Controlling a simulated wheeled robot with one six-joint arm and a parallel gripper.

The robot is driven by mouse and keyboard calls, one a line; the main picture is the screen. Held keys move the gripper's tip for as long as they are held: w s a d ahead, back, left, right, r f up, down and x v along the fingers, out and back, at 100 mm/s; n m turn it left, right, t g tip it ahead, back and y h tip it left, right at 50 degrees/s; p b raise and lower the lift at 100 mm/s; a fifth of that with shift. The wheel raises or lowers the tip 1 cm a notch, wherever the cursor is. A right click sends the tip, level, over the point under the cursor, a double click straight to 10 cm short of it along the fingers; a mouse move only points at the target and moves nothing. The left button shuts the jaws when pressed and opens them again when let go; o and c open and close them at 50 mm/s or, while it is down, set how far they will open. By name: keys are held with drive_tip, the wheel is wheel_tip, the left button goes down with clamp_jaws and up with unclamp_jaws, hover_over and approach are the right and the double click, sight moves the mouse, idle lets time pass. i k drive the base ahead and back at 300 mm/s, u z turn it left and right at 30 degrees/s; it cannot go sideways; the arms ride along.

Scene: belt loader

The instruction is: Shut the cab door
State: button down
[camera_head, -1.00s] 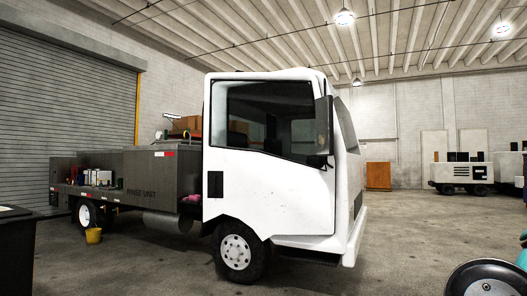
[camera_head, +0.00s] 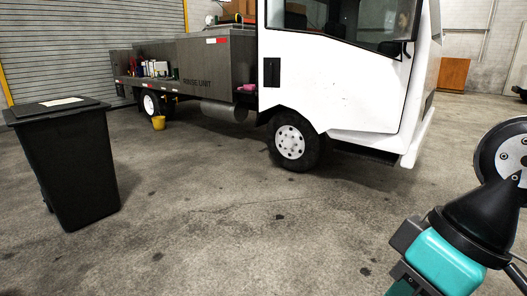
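The white cab door (camera_head: 345,88) is on the near side of the truck, at the top right of centre. Its window and upper edge are partly cut off by the top of the view. A dark handle plate (camera_head: 272,72) sits near the door's left edge. I cannot tell from this angle how wide a gap there is between the door and the cab frame. Part of my teal and black arm shows at the lower right, apart from the door. My gripper's fingers are not visible.
A black bin (camera_head: 68,165) stands on the left. The front wheel (camera_head: 293,142) stands below the door's left part. The concrete floor (camera_head: 240,235) before the truck is clear.

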sight(334, 82)
drive_tip(key=u, duration=0.45)
drive_tip(key=i, duration=2.25)
drive_tip(key=u, duration=0.2)
drive_tip(key=i, duration=2.3)
drive_tip(key=z, duration=0.65)
drive_tip(key=i, duration=0.9)
drive_tip(key=z, duration=0.15)
